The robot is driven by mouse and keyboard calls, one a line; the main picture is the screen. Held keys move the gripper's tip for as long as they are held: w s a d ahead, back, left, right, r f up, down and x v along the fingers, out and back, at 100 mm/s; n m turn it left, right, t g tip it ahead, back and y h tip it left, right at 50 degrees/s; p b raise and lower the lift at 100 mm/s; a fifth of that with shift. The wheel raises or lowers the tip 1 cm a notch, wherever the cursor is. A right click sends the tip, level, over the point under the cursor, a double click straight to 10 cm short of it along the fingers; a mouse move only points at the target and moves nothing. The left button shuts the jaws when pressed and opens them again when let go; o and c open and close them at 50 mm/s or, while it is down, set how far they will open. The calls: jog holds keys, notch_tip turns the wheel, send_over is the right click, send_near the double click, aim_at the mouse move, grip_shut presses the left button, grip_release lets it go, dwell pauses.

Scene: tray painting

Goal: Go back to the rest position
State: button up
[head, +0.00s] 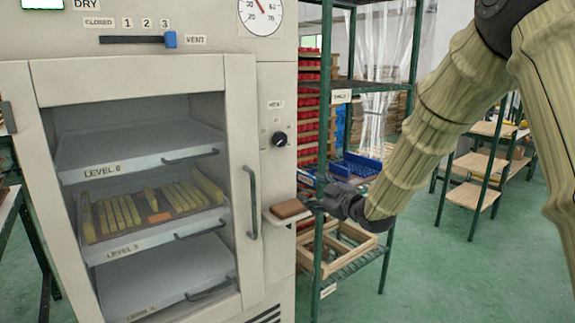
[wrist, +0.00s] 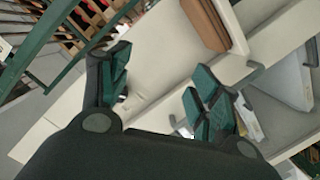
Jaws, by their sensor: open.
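My gripper (head: 318,199) is at the right side of the white cabinet, just right of a small side shelf (head: 275,216). A brown block (head: 288,208) lies on that shelf. In the wrist view my gripper (wrist: 162,98) has its two fingers spread with nothing between them. The brown block (wrist: 205,25) shows beyond the fingers, at the top, apart from them. My arm comes in from the upper right in the head view, in a ribbed tan sleeve.
The cabinet (head: 240,100) has a closed glazed door with a vertical handle (head: 250,203). Inside, a tray (head: 160,238) at level 5 holds several yellowish sticks and an orange piece. A green-framed shelf rack (head: 322,120) stands close behind my gripper. Green floor (head: 440,280) is clear at the right.

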jog(key=s+d+f+m+g+h, duration=0.15)
jog(key=s+f, duration=0.25)
jog(key=f, duration=0.5)
jog(key=s+d+f+m+g+h, duration=0.1)
jog(key=s+d+f+m, duration=0.15)
jog(key=f, duration=0.75)
jog(key=s+d+f+m+g+h, duration=0.1)
jog(key=s+f+m+h, duration=0.1)
jog(key=s+f, duration=0.5)
jog(key=s+d+f+m+g+h, duration=0.1)
jog(key=s+d+f+m+g, duration=0.1)
jog(key=s+f, duration=0.6)
jog(key=s+d+f+m+g+h, duration=0.1)
jog(key=s+d+f+m+g, duration=0.1)
jog(key=s+f, duration=0.65)
jog(key=s+d+f+m+g+h, duration=0.15)
jog(key=s+f, duration=0.25)
jog(key=s, duration=0.5)
jog(key=s+d+f+m+g, duration=0.1)
jog(key=s+d+f+g, duration=0.2)
jog(key=s, duration=0.6)
jog(key=s+f+m+g+h, duration=0.1)
jog(key=s+f+m+g, duration=0.1)
jog(key=s+f, duration=0.5)
notch_tip(320, 180, up, 15)
jog(key=s+p, duration=0.1)
jog(key=p, duration=1.2)
jog(key=shift+s+r+n+p, duration=0.2)
jog(key=shift+s+n+p, duration=0.1)
jog(key=shift+n+p, duration=0.05)
